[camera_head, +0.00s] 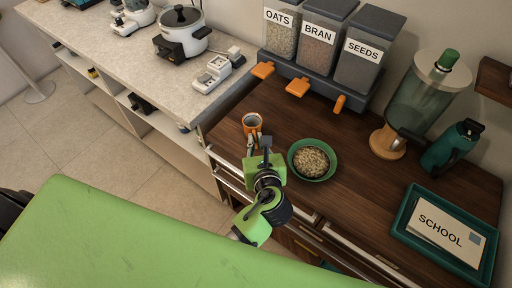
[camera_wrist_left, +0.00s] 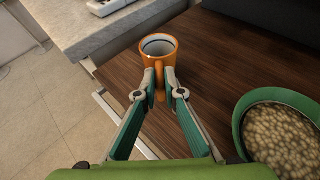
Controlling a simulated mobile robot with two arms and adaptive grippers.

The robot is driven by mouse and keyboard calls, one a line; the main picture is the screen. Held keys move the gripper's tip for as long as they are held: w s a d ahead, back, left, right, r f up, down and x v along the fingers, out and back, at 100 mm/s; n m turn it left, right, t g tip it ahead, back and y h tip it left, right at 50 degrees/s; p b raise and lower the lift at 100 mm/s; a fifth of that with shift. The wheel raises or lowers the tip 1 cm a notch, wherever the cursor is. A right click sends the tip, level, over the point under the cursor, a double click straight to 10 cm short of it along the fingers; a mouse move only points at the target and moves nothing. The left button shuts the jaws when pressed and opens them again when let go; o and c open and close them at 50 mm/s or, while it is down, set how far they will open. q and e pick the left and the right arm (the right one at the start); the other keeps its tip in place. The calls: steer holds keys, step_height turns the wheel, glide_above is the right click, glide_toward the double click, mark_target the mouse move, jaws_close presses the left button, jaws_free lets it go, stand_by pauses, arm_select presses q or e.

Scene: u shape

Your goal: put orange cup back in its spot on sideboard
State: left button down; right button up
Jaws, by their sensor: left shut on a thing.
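The orange cup (camera_head: 252,122) is upright at the left front part of the dark wooden sideboard top (camera_head: 345,185). In the left wrist view the cup (camera_wrist_left: 158,50) shows a pale inside, and its handle faces my gripper. My left gripper (camera_head: 253,143) reaches over the sideboard's front edge. In the left wrist view its fingertips (camera_wrist_left: 160,88) are closed on the cup's handle. I cannot tell whether the cup rests on the wood or is slightly above it. My right gripper is not in view.
A green bowl of grain (camera_head: 311,160) stands just right of my gripper. Dispensers labelled oats, bran and seeds (camera_head: 318,48) stand behind. A glass jar (camera_head: 415,100), a teal bottle (camera_head: 451,147) and a teal tray (camera_head: 446,238) are to the right. A pale counter (camera_head: 130,60) adjoins at left.

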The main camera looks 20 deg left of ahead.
arm_select(q)
steer(key=shift+f, duration=0.15)
steer(key=c, duration=2.1)
jaws_free()
steer(key=shift+c, duration=0.2)
steer(key=v, duration=1.2)
steer(key=shift+b, duration=0.4)
